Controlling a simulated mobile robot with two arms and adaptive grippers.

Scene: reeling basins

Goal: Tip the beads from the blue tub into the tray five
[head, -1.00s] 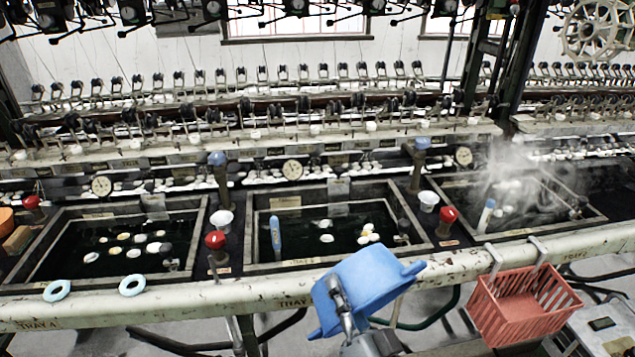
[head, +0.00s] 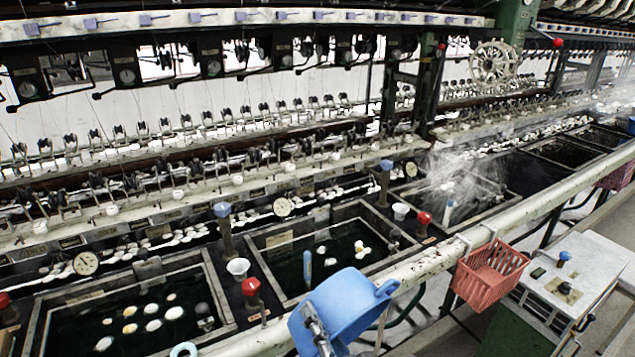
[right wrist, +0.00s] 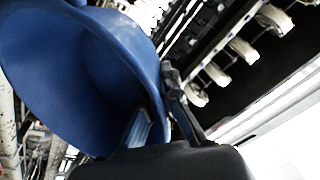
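The blue tub (head: 345,306) is tilted in front of the pale front rail, at the bottom middle of the head view. My right gripper (head: 318,332) is shut on its side. In the right wrist view the tub (right wrist: 85,60) fills the upper left, against the gripper's fingers (right wrist: 158,120). I see no beads in it; its contents are hidden. Dark water basins line the bench: a left one (head: 31,337), a middle one (head: 262,262) and a steaming one further right (head: 425,197). I cannot read which is tray five. My left gripper is not in view.
A red basket (head: 488,274) hangs on the front rail (head: 420,262), right of the tub. A white-topped green cabinet (head: 590,262) stands at the right. Red-knobbed (head: 251,287) and blue-knobbed (head: 222,211) posts rise between basins. Pale cocoons float in the water.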

